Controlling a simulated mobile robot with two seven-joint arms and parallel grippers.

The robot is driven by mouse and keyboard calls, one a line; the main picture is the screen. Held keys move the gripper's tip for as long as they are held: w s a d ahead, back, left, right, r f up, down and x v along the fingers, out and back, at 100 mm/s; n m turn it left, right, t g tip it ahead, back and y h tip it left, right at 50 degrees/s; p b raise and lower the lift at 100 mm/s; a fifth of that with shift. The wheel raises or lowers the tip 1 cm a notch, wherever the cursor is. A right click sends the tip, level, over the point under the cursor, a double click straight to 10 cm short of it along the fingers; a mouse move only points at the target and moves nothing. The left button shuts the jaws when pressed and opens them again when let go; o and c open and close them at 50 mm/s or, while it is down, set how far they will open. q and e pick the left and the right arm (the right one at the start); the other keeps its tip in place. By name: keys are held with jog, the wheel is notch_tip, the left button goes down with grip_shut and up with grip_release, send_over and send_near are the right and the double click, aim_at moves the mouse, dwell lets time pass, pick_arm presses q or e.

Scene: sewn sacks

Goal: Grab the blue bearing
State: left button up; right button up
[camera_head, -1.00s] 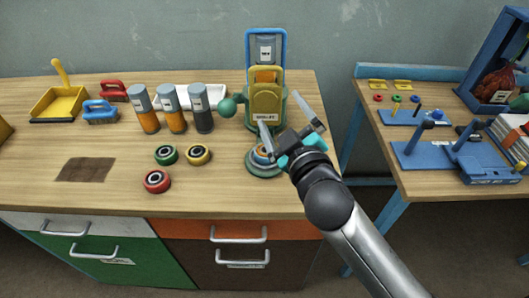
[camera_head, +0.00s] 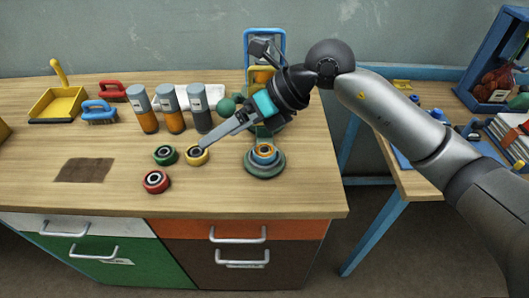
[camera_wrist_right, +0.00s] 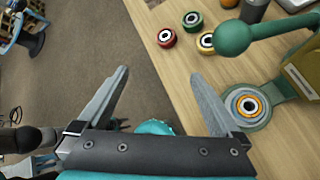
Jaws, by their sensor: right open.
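In the right wrist view the bearing (camera_wrist_right: 247,107) is at the right, just beyond the right-hand finger. My right gripper (camera_head: 213,141) is open and empty. In the head view its fingers reach down-left over the bench, left of the blue bearing and near the yellow one. The wrist view shows the gap between its fingertips (camera_wrist_right: 160,74). My left gripper is not in view.
Green (camera_head: 165,155), yellow (camera_head: 196,155) and red (camera_head: 156,181) bearings lie left on the bench. Several grey-topped cylinders (camera_head: 171,108) stand behind them. The press's green ball handle (camera_wrist_right: 231,37) is near the gripper. A second table (camera_head: 384,216) is at the right.

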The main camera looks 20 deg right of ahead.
jog(key=w+d+f+h, duration=0.1)
jog(key=w+d+h, duration=0.2)
jog(key=d+h, duration=0.65)
jog(key=m+y+b, duration=0.1)
jog(key=y, duration=0.2)
send_near(265, 149)
jog(key=shift+h, duration=0.25)
jog(key=x, duration=0.8)
jog(key=shift+a+f, duration=0.3)
jog(key=shift+f, duration=0.05)
jog(key=shift+r, duration=0.1)
grip_shut()
